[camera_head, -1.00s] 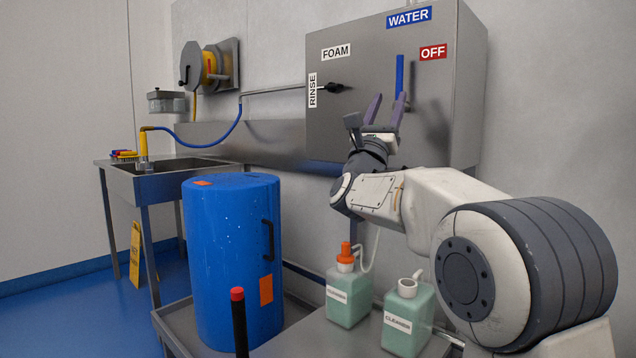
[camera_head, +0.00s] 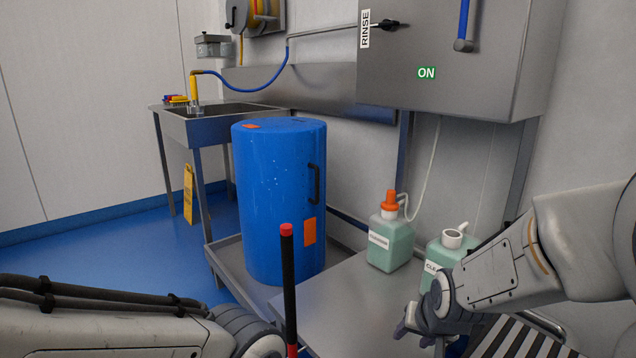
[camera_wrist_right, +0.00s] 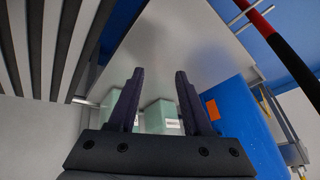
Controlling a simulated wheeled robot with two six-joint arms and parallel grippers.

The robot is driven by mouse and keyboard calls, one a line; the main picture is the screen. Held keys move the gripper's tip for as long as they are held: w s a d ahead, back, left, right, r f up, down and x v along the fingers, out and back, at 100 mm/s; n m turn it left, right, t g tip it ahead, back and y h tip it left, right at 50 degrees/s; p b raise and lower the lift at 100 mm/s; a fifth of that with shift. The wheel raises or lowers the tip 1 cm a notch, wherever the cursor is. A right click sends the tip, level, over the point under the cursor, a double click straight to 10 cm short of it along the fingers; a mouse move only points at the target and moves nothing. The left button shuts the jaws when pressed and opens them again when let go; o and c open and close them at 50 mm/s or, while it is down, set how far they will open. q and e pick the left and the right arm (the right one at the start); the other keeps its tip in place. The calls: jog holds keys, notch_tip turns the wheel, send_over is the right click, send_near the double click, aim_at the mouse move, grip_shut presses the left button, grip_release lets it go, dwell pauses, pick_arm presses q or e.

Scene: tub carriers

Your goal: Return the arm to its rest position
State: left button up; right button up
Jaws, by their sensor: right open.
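My right gripper (camera_head: 418,328) is low at the front right in the head view, in front of the right cleaner bottle, with its jaws partly hidden by its wrist. In the right wrist view its two dark fingers (camera_wrist_right: 158,78) stand apart with nothing held between them. My right arm (camera_head: 520,262) is folded down over the right front. My left arm (camera_head: 110,325) lies along the lower left edge, its gripper out of frame. The steel control box (camera_head: 450,75) is behind, its blue-handled lever (camera_head: 463,22) hanging down near the green ON label (camera_head: 426,73).
A blue drum (camera_head: 268,205) stands on the steel tray at centre. Two green cleaner bottles (camera_head: 388,248) (camera_head: 447,247) stand on the shelf close to my right gripper. A black rod with red tip (camera_head: 288,275) rises in front. The sink (camera_head: 225,125) is at back left.

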jog(key=s+f+n+g, duration=0.3)
jog(key=s+f+n, duration=0.1)
jog(key=s, duration=0.5)
jog(key=s+a+r+n+g+p, duration=0.1)
jog(key=s+a+r+n, duration=0.3)
jog(key=s+a, duration=0.3)
jog(key=s+a+r+n+g+p, duration=0.1)
jog(key=s+a+r+n+g, duration=0.2)
jog(key=s+a, duration=0.35)
notch_tip(320, 180, up, 38)
jog(key=t+p, duration=0.1)
jog(key=p, duration=3.6)
jog(key=shift+d+r+y, duration=0.2)
jog(key=shift+y, duration=0.2)
